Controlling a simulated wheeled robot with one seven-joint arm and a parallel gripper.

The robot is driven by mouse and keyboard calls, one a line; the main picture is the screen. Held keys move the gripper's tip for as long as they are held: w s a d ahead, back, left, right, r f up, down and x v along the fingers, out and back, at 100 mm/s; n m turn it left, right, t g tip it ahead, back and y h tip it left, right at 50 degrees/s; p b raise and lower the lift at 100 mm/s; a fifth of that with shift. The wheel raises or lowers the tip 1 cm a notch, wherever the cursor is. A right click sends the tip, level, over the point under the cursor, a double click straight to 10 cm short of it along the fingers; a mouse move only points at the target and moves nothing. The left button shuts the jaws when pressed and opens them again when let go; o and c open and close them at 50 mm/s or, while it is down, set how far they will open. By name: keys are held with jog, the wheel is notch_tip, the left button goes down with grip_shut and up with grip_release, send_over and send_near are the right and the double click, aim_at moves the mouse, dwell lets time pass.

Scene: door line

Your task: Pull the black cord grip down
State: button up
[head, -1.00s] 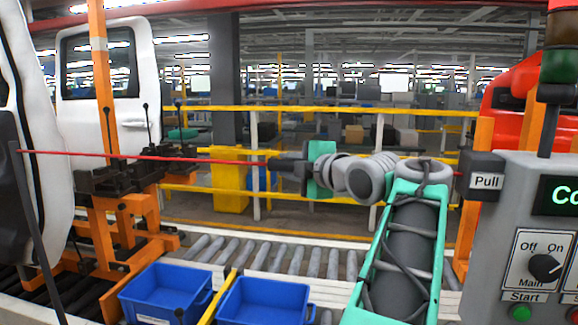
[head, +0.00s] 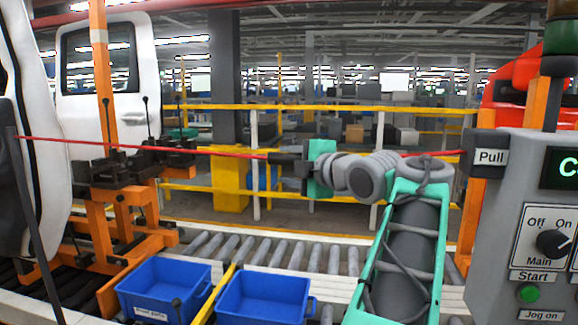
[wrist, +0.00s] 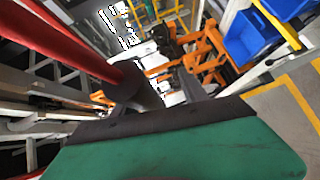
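The red cord (head: 140,147) runs across the head view from a dark post at the left to the box marked Pull (head: 491,157) at the right. It bends down to a low point at my gripper (head: 289,166). The black cord grip (head: 277,157) shows there, partly hidden by my gripper. In the wrist view the grip (wrist: 135,90) is a dark cylinder on the thick red cord (wrist: 65,42), just beyond the green and black gripper part. My gripper appears shut on the grip; the fingertips are not clearly seen.
A grey control panel (head: 510,230) stands close at the right. Two blue bins (head: 262,312) are at the lower left by a roller conveyor (head: 290,256). A white door (head: 130,100) on an orange frame and yellow rails (head: 345,107) stand behind.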

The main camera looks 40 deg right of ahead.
jog(key=shift+f, duration=0.15)
jog(key=s+a+r+b, duration=0.1)
jog(key=s, duration=0.6)
jog(key=shift+s+r, duration=0.15)
jog(key=shift+s, duration=0.25)
jog(key=shift+b, duration=0.3)
